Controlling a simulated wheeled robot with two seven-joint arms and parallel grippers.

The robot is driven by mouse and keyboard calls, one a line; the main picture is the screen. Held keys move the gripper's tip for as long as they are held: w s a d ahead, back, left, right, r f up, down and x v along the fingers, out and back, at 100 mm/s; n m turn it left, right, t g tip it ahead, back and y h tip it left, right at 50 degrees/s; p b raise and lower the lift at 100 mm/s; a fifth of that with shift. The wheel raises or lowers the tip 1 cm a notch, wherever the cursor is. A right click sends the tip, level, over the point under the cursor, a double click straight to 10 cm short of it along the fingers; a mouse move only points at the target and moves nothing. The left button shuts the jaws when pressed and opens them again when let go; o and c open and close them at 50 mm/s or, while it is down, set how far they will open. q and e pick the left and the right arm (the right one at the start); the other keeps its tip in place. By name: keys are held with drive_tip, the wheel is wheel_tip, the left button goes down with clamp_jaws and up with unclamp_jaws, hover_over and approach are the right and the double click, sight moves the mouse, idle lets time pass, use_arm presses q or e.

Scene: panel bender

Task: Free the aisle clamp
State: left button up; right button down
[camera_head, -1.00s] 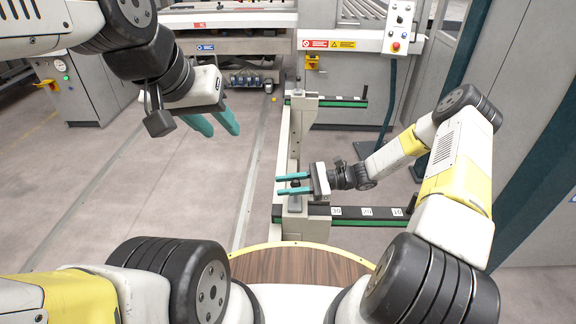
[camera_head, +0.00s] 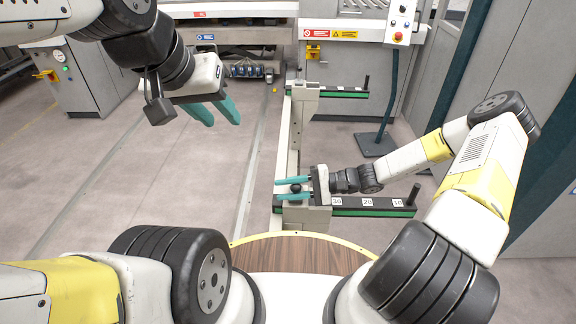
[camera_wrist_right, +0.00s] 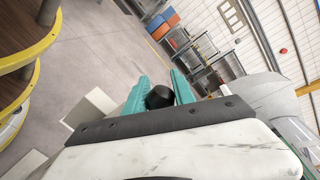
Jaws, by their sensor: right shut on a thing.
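The near stop arm (camera_head: 370,206) is a dark bar with a green edge and white number labels, with an upright black peg (camera_head: 413,193) at its right end. Its pale block (camera_head: 306,220) sits on a long pale rail (camera_head: 284,160) and carries a black round knob (camera_head: 295,188). My right gripper (camera_head: 281,189) is shut on the knob, its teal fingers on either side. The right wrist view also shows the black knob (camera_wrist_right: 159,97) between the fingers. My left gripper (camera_head: 221,117) is open and empty, held above the floor at upper left.
A second, similar arm (camera_head: 340,92) with a peg stands farther along the rail. Behind are the machine front and a control box (camera_head: 402,24) with a red button. A round wooden top (camera_head: 290,253) lies in front of me. Grey floor left of the rail is clear.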

drive_tip(key=shift+s+f, duration=0.15)
idle(0.4)
drive_tip(key=c, duration=1.1)
unclamp_jaws()
drive_tip(key=shift+o, duration=0.2)
drive_tip(key=d, duration=0.5)
drive_tip(key=d+r, duration=0.1)
drive_tip(key=d, duration=0.1)
drive_tip(key=shift+w+d+r, duration=0.1)
drive_tip(key=shift+w+d, duration=0.25)
drive_tip(key=shift+d, duration=0.05)
drive_tip(key=shift+n, duration=0.3)
